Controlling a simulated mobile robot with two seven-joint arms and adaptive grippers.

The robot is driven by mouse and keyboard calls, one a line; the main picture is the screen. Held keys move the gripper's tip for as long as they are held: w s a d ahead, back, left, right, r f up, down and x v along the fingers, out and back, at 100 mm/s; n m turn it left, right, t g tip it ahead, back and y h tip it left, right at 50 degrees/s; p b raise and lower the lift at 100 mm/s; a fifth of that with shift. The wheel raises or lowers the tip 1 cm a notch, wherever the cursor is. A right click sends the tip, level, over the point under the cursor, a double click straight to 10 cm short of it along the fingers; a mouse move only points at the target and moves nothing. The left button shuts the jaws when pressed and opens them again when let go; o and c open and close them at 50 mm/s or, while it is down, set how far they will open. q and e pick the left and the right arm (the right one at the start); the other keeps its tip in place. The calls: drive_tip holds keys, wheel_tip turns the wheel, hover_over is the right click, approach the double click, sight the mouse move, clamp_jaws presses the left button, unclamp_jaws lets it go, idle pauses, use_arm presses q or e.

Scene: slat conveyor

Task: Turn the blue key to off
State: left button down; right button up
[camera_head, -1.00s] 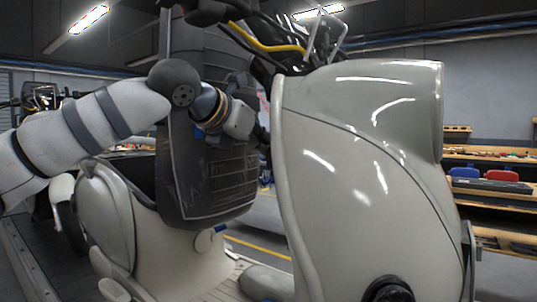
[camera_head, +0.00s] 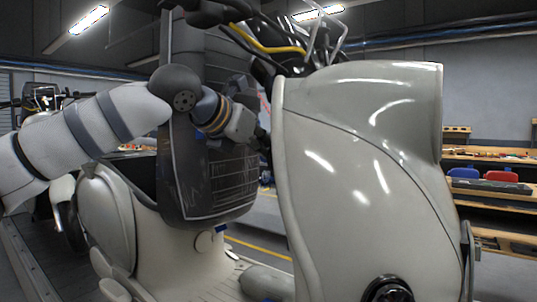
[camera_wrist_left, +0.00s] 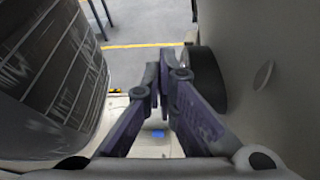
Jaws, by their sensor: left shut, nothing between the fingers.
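A small blue piece (camera_head: 220,228), which looks like the blue key, sits on the cream scooter body just below the dark seat in the head view. Its turn position is too small to read. My left gripper (camera_head: 262,138) is between the dark upright seat part and the large front shield, with its fingertips hidden there. In the left wrist view the left gripper (camera_wrist_left: 159,76) is shut and empty. A blue patch (camera_wrist_left: 157,134) shows in the gap between its finger links; I cannot tell whether it is the same piece. My right gripper is not in view.
The grey-cream front shield (camera_head: 350,150) stands close on the right. The dark seat part (camera_head: 215,180) stands close on the left, leaving a narrow gap around my gripper. Cables (camera_head: 270,45) hang above. Shelves (camera_head: 495,205) stand farther right.

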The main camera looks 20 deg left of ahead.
use_arm(q)
drive_tip(key=shift+w+f, duration=0.15)
drive_tip(key=shift+f, duration=0.45)
drive_tip(key=shift+w+f, duration=0.15)
drive_tip(key=shift+f, duration=0.4)
drive_tip(key=r+v, duration=0.2)
drive_tip(key=v, duration=0.7)
drive_tip(key=shift+w, duration=0.25)
drive_tip(key=shift+d, duration=0.15)
